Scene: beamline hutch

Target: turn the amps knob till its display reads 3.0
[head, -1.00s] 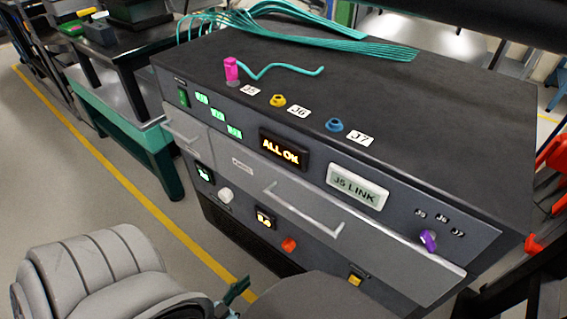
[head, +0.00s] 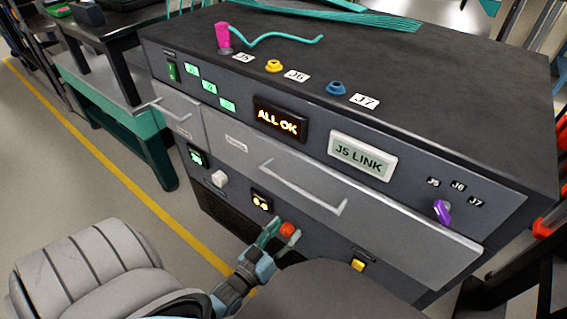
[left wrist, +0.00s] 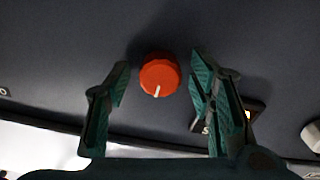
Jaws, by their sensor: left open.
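An orange-red knob (head: 288,229) sits on the cabinet's lower front panel. A small lit display (head: 261,201) is up and left of it; its digits are too blurred to read surely. My left gripper (head: 280,233) is open at this knob. In the left wrist view the orange-red knob (left wrist: 160,76) lies between the open fingers (left wrist: 160,64), with a gap on each side, its white pointer mark toward the bottom of the picture. The display (left wrist: 250,112) is partly hidden by the right finger there. I cannot read which knob is labelled amps. My right gripper is out of view.
A white knob (head: 219,179) with a green display (head: 197,156) is to the left. A drawer handle (head: 300,188) juts out above the orange-red knob. A yellow button (head: 358,265) and purple knob (head: 442,211) are to the right. Panels read ALL OK (head: 280,121) and J5 LINK (head: 361,155).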

